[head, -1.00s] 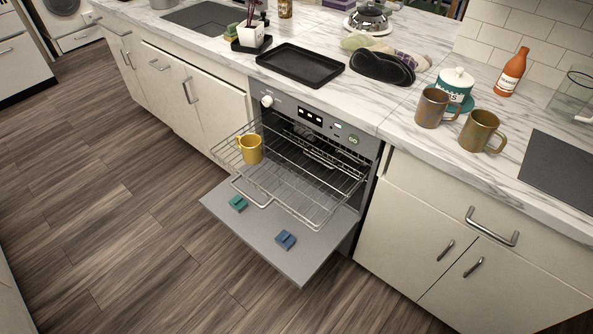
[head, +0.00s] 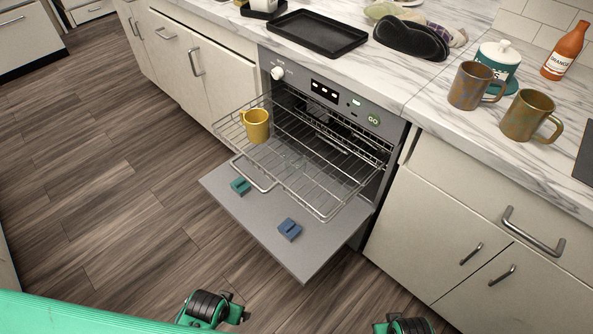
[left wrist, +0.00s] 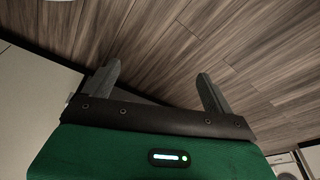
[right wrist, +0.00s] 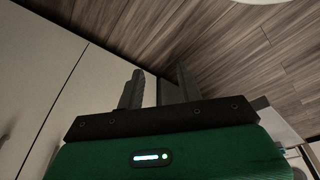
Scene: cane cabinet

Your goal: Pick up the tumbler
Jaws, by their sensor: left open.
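A yellow cup with a handle (head: 256,126) stands upright on the pulled-out wire rack (head: 305,172) of the open oven. Two brown mottled mugs, one at the left (head: 472,86) and one at the right (head: 529,115), stand on the marble counter. I cannot tell which thing is the tumbler; no handleless drinking cup shows now. My left gripper (left wrist: 158,82) is open and empty in the left wrist view, with floor behind it. My right gripper (right wrist: 160,80) has its fingers apart by a narrower gap, with nothing between them. Both grippers are away from the cups.
The oven door (head: 300,232) hangs down flat, with a teal block (head: 240,186) and a blue block (head: 290,229) on it. A black tray (head: 318,35), a teal lidded jar (head: 497,62) and an orange bottle (head: 566,52) stand on the counter. The floor at left is clear.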

